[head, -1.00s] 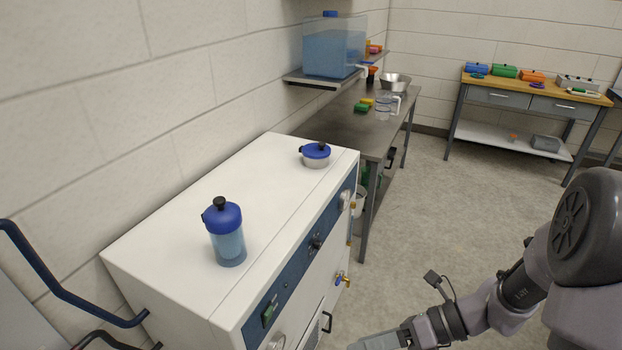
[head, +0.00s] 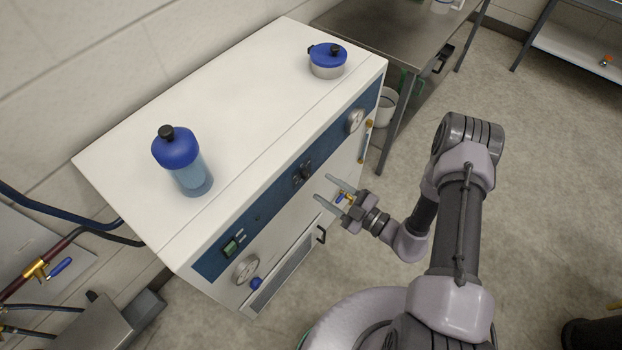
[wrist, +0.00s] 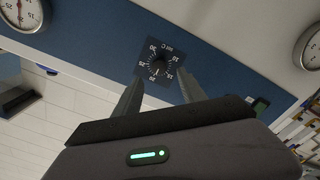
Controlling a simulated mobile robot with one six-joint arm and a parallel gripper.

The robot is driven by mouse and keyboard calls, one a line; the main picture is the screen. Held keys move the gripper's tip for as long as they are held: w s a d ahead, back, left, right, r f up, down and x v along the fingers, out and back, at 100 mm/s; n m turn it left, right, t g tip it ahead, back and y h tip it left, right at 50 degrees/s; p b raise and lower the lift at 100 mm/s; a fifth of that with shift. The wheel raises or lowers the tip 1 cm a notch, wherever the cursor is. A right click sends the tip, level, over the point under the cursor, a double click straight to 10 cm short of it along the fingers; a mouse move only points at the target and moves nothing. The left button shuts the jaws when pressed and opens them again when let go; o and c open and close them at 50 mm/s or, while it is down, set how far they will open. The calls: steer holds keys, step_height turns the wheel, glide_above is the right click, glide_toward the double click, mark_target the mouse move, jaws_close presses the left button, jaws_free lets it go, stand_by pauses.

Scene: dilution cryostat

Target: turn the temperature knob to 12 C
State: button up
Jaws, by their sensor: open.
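The temperature knob (head: 302,172) is a small black dial on the blue front panel (head: 262,208) of the white cryostat cabinet. In the wrist view the knob (wrist: 158,66) sits on a dark square plate with white numbers and tick marks around it, tilted in the picture; the numbers are too small to read surely. My gripper (head: 321,188) is open and empty, in front of the cabinet, just right of and below the knob. In the wrist view its two fingers (wrist: 158,88) point toward the dial, one on each side below it, apparently not touching it.
Round gauges flank the knob, one at upper right (head: 355,121) and one at lower left (head: 246,269). A green switch (head: 231,246) is on the panel. A blue-capped bottle (head: 185,165) and a blue-lidded pot (head: 327,60) stand on top.

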mark_target(308, 176)
steer(key=b+x, duration=0.1)
steer(key=x, duration=0.5)
steer(key=shift+w, duration=0.1)
steer(key=shift+c, duration=0.5)
jaws_close()
